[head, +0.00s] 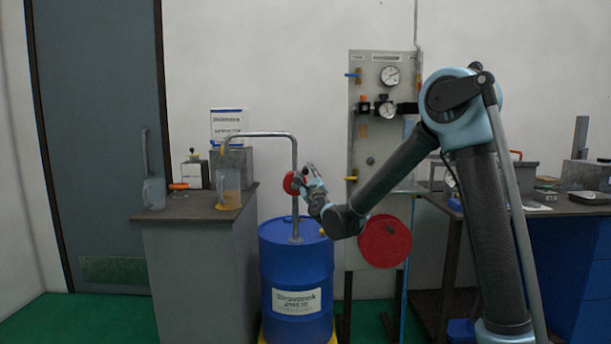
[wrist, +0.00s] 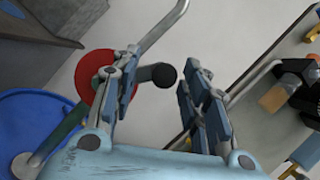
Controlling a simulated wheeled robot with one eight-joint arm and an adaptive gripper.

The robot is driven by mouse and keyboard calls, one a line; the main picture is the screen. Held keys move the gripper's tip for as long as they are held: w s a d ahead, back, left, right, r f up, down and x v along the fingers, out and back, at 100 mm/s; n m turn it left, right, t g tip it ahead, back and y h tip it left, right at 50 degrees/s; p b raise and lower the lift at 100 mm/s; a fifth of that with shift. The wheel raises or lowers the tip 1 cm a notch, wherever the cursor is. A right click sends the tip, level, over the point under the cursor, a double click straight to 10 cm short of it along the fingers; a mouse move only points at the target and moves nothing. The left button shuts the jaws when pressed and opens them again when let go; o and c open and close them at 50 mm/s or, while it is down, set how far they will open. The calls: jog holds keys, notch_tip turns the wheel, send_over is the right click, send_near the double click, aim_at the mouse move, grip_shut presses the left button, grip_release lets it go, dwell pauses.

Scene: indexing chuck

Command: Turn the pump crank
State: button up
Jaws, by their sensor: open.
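The pump stands on a blue drum (head: 296,275), its grey pipe (head: 294,160) rising and bending left over the bench. Its crank has a red disc (head: 291,184), also in the wrist view (wrist: 92,72), with a dark round-ended handle (wrist: 163,75). My gripper (head: 310,178) is at the right of the red disc in the head view and partly overlaps it. In the wrist view my gripper (wrist: 160,85) is open, and the handle's end shows between its two fingers, nearer the left one. Whether a finger touches it cannot be told. The handle is hidden in the head view.
A grey panel (head: 365,110) with gauges stands behind, with a larger red disc (head: 372,242) low on it. A grey bench (head: 170,215) at left holds jugs and a beaker. Another bench (head: 470,205) is at right. Green floor shows below.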

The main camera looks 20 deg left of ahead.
jog(key=v, duration=0.9)
jog(key=shift+d, duration=0.1)
dwell(0.8)
